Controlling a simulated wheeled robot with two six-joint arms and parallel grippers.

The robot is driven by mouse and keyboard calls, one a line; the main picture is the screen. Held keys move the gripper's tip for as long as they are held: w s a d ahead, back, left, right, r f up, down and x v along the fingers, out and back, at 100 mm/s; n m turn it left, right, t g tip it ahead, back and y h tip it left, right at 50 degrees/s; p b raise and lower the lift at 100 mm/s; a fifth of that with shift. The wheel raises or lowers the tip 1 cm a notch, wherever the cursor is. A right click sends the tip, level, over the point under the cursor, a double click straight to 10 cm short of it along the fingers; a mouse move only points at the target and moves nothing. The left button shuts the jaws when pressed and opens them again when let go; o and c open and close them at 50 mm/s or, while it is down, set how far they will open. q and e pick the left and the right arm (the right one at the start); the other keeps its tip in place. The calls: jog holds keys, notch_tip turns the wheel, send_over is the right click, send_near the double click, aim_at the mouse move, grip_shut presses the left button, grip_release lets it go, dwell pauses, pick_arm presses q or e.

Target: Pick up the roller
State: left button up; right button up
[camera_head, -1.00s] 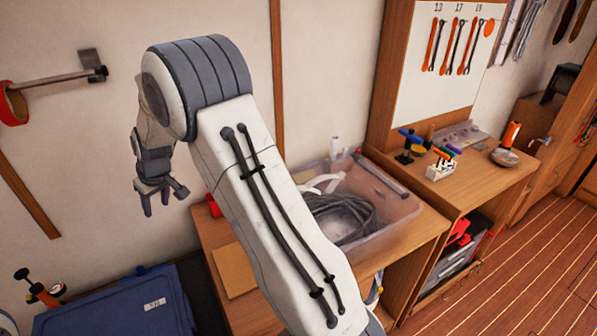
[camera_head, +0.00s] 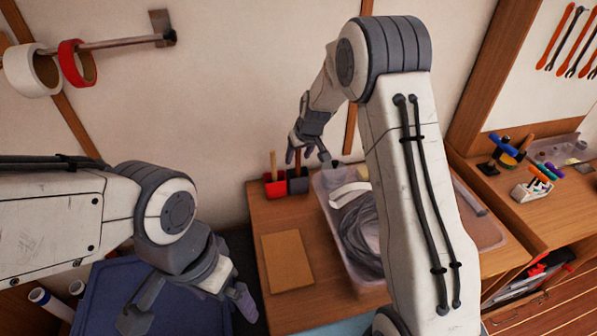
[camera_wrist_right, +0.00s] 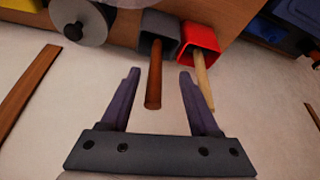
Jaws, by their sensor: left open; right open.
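No roller head shows clearly. Two wooden handles stick out of holders on the bench by the wall, and I cannot tell which belongs to the roller. A dark brown handle (camera_wrist_right: 154,80) stands in a dark grey holder (camera_head: 298,182). A lighter handle (camera_wrist_right: 203,80) stands in a red holder (camera_head: 274,186) beside it. My right gripper (camera_head: 308,156) is open above the dark grey holder. In the right wrist view, the dark handle lies between its fingers in the picture; contact is not clear. My left gripper (camera_head: 190,308) is open and empty at lower left.
A clear tub (camera_head: 330,215) with coiled grey hose (camera_head: 362,235) stands right of the holders. A brown board (camera_head: 286,262) lies on the bench in front. A blue lid (camera_head: 100,290) is below my left gripper. Tape rolls (camera_head: 32,70) hang on a wall rod.

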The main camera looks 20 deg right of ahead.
aim_at(300, 160)
jog(key=x, duration=0.1)
jog(key=p+x, duration=0.1)
jog(key=x, duration=0.1)
jog(key=p+x, duration=0.1)
jog(key=shift+d+f, duration=0.3)
jog(key=shift+f, duration=0.2)
jog(key=shift+w+f, duration=0.15)
jog(key=shift+f, duration=0.1)
grip_shut()
